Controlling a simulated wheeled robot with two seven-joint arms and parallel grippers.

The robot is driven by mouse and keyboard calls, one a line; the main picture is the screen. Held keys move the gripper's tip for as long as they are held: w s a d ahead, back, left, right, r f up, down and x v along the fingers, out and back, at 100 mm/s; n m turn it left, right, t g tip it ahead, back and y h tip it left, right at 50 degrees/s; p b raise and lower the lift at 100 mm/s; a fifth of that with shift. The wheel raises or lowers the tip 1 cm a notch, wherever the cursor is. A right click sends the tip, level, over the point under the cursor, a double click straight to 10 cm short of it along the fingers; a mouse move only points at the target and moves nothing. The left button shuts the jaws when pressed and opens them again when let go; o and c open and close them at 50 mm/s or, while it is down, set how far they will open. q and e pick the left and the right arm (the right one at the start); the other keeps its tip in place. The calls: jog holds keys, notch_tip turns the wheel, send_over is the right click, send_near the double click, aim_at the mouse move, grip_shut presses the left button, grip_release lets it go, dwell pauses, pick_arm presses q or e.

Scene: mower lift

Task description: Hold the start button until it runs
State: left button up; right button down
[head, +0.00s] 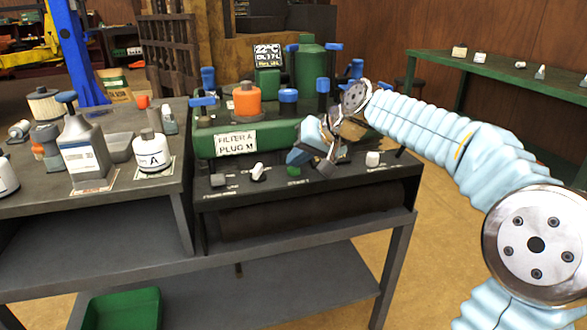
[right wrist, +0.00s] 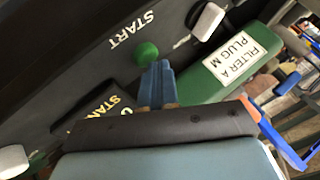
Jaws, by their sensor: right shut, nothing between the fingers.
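The start button (right wrist: 147,53) is a small green dome on the dark control panel, beside the word START. In the head view the green button (head: 293,170) shows just below my right gripper (head: 300,159). In the right wrist view, the blue fingers of my right gripper (right wrist: 157,78) are together and empty. Their tips reach the button's lower edge in the picture; I cannot tell whether they touch it. A screen (head: 268,56) at the back shows 22°C and smaller text I cannot read surely. My left gripper is not in view.
White switches, one a lever (head: 257,172) and one a knob (head: 372,158), stand on the panel. A green block labelled FILTER A PLUG M (head: 235,143) lies behind. A table at left holds a bottle marked A (head: 151,152) and a grey can (head: 84,150).

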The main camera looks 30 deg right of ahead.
aim_at(298, 170)
jog(key=shift+f, duration=0.15)
dwell(0.7)
jog(key=shift+r+p, duration=0.7)
jog(key=shift+r, duration=0.2)
jog(key=shift+r, duration=0.1)
notch_tip(298, 170, up, 5)
jog(key=p, duration=0.4)
